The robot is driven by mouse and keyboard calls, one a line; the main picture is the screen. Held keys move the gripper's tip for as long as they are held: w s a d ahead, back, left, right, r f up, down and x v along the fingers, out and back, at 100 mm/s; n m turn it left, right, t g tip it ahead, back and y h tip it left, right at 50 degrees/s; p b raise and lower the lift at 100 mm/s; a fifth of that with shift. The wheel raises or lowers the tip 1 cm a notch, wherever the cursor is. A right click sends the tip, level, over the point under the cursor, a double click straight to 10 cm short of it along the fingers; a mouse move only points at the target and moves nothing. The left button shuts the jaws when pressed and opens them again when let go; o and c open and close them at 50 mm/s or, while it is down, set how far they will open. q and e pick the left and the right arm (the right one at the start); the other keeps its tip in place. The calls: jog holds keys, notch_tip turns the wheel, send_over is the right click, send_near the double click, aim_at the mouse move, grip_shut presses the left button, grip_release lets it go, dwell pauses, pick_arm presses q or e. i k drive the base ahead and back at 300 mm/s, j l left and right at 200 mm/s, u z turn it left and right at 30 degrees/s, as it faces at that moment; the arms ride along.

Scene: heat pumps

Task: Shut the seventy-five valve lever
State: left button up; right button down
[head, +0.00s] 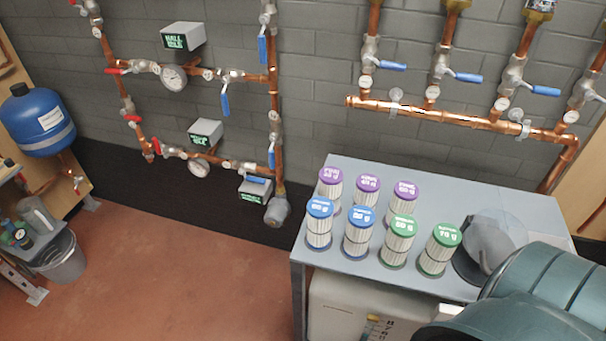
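Copper pipework with several valves is on the grey block wall. On the left pipes, blue levers hang along or below the pipe, such as one by the upper gauge (225,104) and one on the vertical pipe (262,50). Red levers (118,71) sit further left. On the right manifold, blue levers (392,67), (468,78) and (546,91) stick out sideways from vertical pipes. Small boxes with green displays (174,42) are mounted by the left pipes; their text is too small to read surely. I cannot tell which lever is the seventy-five one. Neither gripper is in view.
A grey table (465,192) holds several filter cartridges (358,234) with purple, blue and green caps, and a grey dome (495,238). A large dark teal rounded body (545,295) fills the lower right. A blue tank (37,120) and bin (62,258) stand left. Red floor is clear centre-left.

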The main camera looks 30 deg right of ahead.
aim_at(250, 179)
jog(key=z, duration=0.7)
jog(key=j+u, duration=0.1)
jog(key=i+j, duration=0.05)
